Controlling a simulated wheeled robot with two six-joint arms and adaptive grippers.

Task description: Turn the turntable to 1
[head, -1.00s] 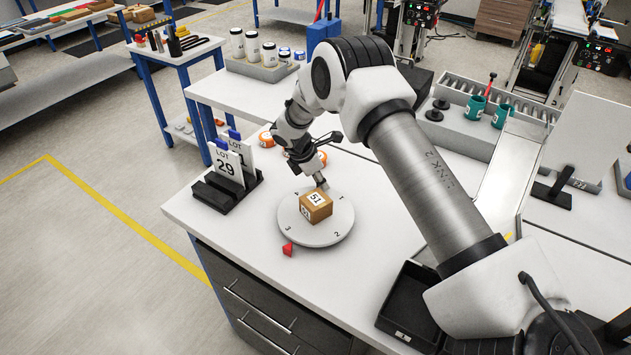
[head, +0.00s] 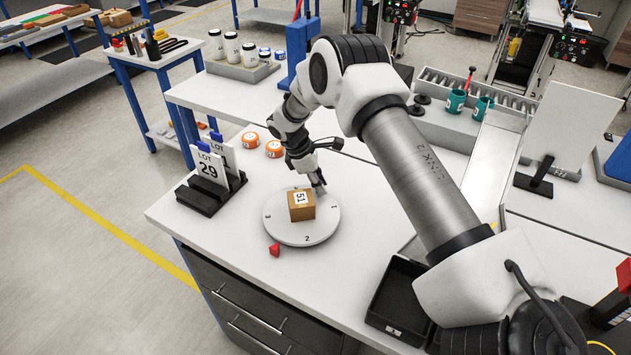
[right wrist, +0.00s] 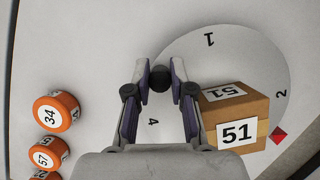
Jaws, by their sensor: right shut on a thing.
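The round white turntable (head: 325,225) lies on the white table with numbers around its rim. A brown box (head: 302,206) labelled 51 stands on it. A red pointer (head: 274,250) sits on the table at the turntable's front-left edge, between the 3 and the 2 and apart from both. The 1 is at the right side. My right gripper (head: 319,187) is at the turntable's far right edge. In the right wrist view my right gripper (right wrist: 160,85) is closed on a dark round knob (right wrist: 159,78) near the 4, beside the box. My left gripper is not in view.
A black holder with LOT cards (head: 210,165) is to the left. A black tray (head: 395,315) lies at the front right.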

